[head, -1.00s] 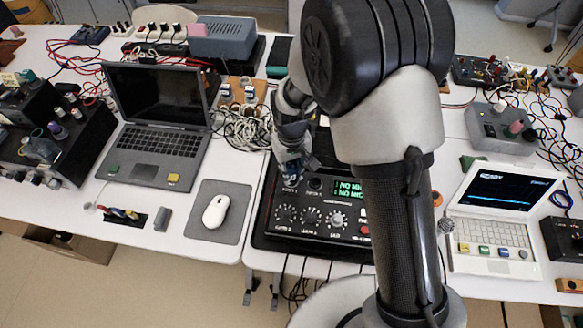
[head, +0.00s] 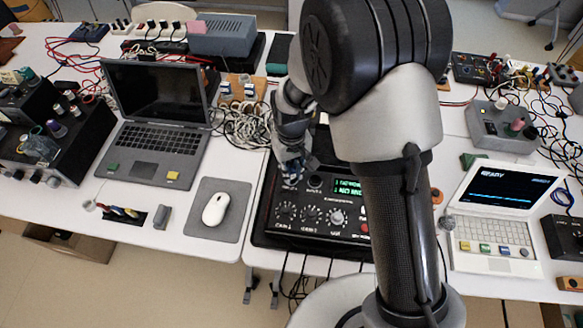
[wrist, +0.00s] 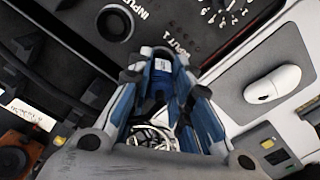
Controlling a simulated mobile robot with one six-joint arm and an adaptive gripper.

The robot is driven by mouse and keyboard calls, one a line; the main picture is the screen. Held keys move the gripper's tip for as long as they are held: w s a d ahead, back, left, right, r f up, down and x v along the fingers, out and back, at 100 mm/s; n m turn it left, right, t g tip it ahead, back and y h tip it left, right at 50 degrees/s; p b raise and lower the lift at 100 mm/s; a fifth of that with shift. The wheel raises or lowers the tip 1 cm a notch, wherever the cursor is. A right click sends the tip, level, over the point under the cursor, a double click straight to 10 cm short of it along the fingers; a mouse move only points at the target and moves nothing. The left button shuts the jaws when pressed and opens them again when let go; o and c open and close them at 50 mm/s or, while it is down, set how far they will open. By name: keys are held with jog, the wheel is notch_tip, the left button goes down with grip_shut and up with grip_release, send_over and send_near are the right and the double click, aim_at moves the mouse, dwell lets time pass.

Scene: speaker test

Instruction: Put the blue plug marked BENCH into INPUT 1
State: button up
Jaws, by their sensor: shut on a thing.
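My gripper (head: 291,166) points down over the upper left of the black mixer (head: 322,248). In the wrist view its blue-sided fingers are shut on a blue plug (wrist: 161,91) with a small white label, too small to read. The plug's front end is at the mixer's face, by the lettering ending in "PUT 1". The INPUT 1 socket is hidden behind the plug and fingers, so depth of seating is not visible. The neighbouring empty socket (wrist: 115,23) shows beside it. The mixer's display (head: 349,187) shows two lines of green text.
A laptop (head: 161,140) and a white mouse (head: 216,208) on a grey mat lie left of the mixer. A white laptop (head: 497,222) stands on the right. Tangled white cables (head: 242,127) lie behind the gripper. My arm hides part of the mixer's right side.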

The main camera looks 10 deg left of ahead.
jog(key=shift+f, duration=0.1)
jog(key=o, duration=1)
jog(key=shift+c, duration=0.2)
notch_tip(320, 180, up, 12)
jog(key=shift+f, duration=0.1)
